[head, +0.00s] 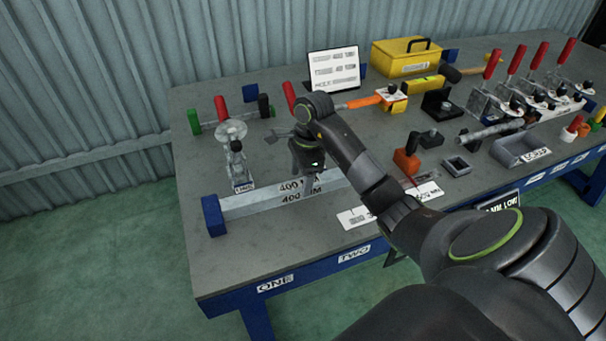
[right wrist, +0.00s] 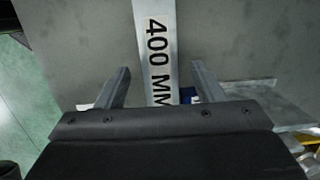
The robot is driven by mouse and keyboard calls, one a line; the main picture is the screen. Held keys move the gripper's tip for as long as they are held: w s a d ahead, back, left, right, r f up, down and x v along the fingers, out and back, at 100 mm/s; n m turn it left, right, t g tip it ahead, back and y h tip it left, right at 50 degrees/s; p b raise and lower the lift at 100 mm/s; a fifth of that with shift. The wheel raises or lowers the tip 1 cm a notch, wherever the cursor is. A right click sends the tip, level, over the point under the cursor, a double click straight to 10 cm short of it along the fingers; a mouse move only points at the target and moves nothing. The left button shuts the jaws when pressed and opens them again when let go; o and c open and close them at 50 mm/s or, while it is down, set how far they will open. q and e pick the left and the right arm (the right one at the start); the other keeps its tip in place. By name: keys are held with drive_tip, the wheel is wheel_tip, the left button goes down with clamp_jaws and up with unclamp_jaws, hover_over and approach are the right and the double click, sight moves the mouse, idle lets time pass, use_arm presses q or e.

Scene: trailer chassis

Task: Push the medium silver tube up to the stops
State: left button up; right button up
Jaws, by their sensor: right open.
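A silver square tube (head: 258,198) marked 400 MM lies along the front of the table. Its left end is near a blue block (head: 213,215); whether they touch is unclear. My right gripper (head: 306,174) is over the tube's middle, by the 400 MM label, and my forearm hides the tube further right. In the right wrist view the tube (right wrist: 154,45) runs between the two spread fingers of the open gripper (right wrist: 163,82), with space on both sides. Contact cannot be seen. My left gripper is not in view.
A toggle clamp (head: 237,165) with a red handle stands behind the tube. White label cards (head: 355,217) lie to the right. A yellow box (head: 407,57), an orange tool (head: 364,101) and several more clamps fill the back and right. The front left tabletop is clear.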

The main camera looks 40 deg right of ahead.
sight(298, 183)
drive_tip(key=shift+a+f, duration=0.15)
drive_tip(key=shift+f, duration=0.5)
use_arm(q)
drive_tip(key=shift+p, duration=0.3)
use_arm(e)
drive_tip(key=shift+a+f, duration=0.1)
drive_tip(key=shift+f, duration=0.8)
clamp_jaws()
use_arm(q)
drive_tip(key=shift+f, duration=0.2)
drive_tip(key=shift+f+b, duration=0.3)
drive_tip(key=shift+b, duration=0.1)
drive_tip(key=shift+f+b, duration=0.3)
drive_tip(key=shift+b, duration=0.05)
use_arm(e)
drive_tip(key=shift+a, duration=0.1)
use_arm(q)
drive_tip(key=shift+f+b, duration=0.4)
drive_tip(key=shift+b, duration=0.05)
use_arm(e)
drive_tip(key=shift+w, duration=0.3)
